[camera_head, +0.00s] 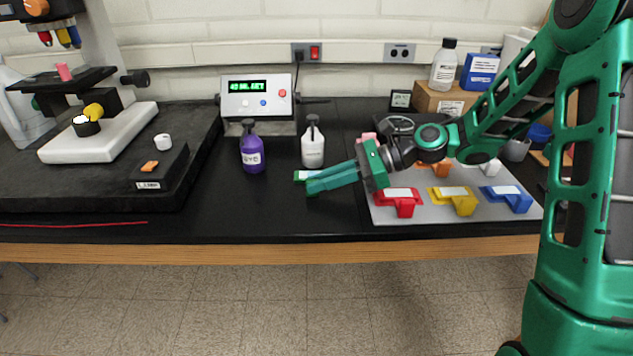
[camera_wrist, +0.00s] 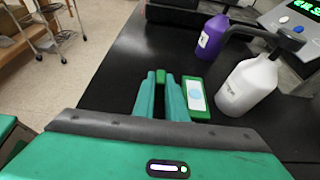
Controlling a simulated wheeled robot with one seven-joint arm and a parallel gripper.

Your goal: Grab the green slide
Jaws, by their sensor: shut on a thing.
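The green slide (camera_head: 301,176) is a small green piece with a white label. It sits at the tips of my gripper (camera_head: 318,182), left of the mat and in front of the white bottle. In the wrist view the slide (camera_wrist: 198,98) shows mostly to the right of the fingers, and a green part of it shows between the fingertips (camera_wrist: 161,80). My gripper is shut on it. The fingers hide part of the slide. It looks held above the black bench, though the exact height is hard to tell.
A grey mat (camera_head: 430,216) holds red (camera_head: 397,202), yellow (camera_head: 454,200) and blue (camera_head: 507,198) pieces. A purple bottle (camera_head: 252,151) and a white bottle (camera_head: 313,147) stand close behind my gripper. A microscope (camera_head: 97,137) stands left. The bench front (camera_head: 270,215) is clear.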

